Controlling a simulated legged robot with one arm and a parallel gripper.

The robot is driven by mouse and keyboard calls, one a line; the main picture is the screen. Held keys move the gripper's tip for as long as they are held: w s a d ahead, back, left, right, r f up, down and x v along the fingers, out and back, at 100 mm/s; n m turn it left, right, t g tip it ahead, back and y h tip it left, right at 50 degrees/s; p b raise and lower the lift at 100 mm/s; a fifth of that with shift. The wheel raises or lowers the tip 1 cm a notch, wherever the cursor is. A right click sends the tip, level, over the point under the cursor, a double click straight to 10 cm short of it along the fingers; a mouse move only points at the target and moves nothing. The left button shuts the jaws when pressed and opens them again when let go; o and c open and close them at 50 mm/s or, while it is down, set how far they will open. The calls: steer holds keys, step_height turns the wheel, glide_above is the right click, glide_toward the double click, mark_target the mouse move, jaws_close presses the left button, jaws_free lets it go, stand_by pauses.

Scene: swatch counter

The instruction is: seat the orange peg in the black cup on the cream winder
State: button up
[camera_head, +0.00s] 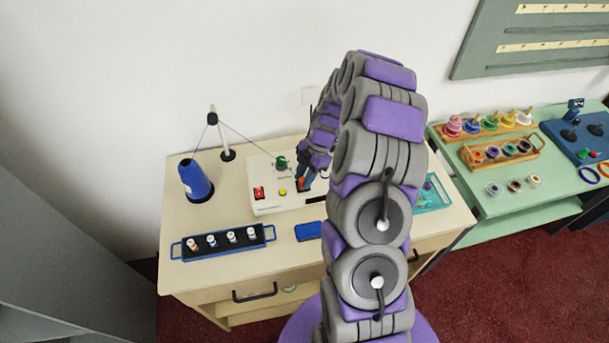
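The cream winder (262,200) is a low box at the back middle of the cream table. It has a red switch, a yellow button and a green part on its top. My gripper (302,184) is over the winder's right part, pointing down, small and dark in this view. A small orange-red spot shows at its tips, but I cannot tell whether this is the orange peg. The black cup cannot be made out; my gripper and arm cover that part of the winder. I cannot tell whether the fingers are open or shut.
A blue tray (183,256) with several small white spools stands at the front left. A blue thread cone (195,181) and a white post (221,133) stand behind it. A blue pad (308,231) lies at the front middle. A teal tray (441,198) is right of my arm.

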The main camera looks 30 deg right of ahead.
steer(key=o, duration=0.4)
steer(key=shift+r, duration=0.1)
steer(key=p+v, duration=0.1)
steer(key=v, duration=1.6)
steer(key=shift+w, duration=0.1)
